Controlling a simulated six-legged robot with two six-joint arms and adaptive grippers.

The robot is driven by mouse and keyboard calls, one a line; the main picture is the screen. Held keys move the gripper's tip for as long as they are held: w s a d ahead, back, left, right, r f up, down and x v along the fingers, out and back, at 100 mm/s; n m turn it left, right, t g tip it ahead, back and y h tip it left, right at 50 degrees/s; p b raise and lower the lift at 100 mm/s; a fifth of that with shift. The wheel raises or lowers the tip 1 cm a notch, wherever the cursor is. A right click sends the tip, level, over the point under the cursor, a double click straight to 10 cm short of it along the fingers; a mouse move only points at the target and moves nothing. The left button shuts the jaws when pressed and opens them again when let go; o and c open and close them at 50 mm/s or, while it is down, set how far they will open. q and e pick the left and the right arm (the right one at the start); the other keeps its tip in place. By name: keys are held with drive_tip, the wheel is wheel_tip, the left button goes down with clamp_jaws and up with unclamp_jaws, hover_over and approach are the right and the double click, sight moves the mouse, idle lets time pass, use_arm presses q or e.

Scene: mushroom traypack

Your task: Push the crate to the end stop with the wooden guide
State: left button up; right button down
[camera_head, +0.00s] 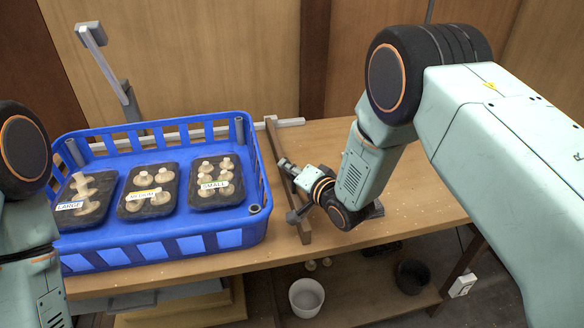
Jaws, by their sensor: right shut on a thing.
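The blue crate (262,180) stands upright on the wooden table at the left. It holds three black trays of mushrooms, labelled LARGE (69,206), MEDIUM (145,194) and SMALL (214,185). The wooden guide (273,140) is a narrow strip lying front to back just right of the crate. My right gripper (289,190) is shut on the guide, on its right side; the fingers partly hide it. Whether the guide touches the crate is hard to tell. I cannot identify the end stop surely. My left arm shows at the left edge, its gripper out of view.
A pale rail (290,122) runs behind the crate. A grey metal post with an angled bar (105,60) rises behind its left side. A white pot (306,297) and a dark pot (412,277) stand on a lower shelf.

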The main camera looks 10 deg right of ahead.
drive_tip(key=shift+f, duration=0.1)
drive_tip(key=c, duration=1.7)
unclamp_jaws()
drive_tip(key=shift+d, duration=0.2)
drive_tip(key=shift+s, duration=0.1)
drive_tip(key=v, duration=1.2)
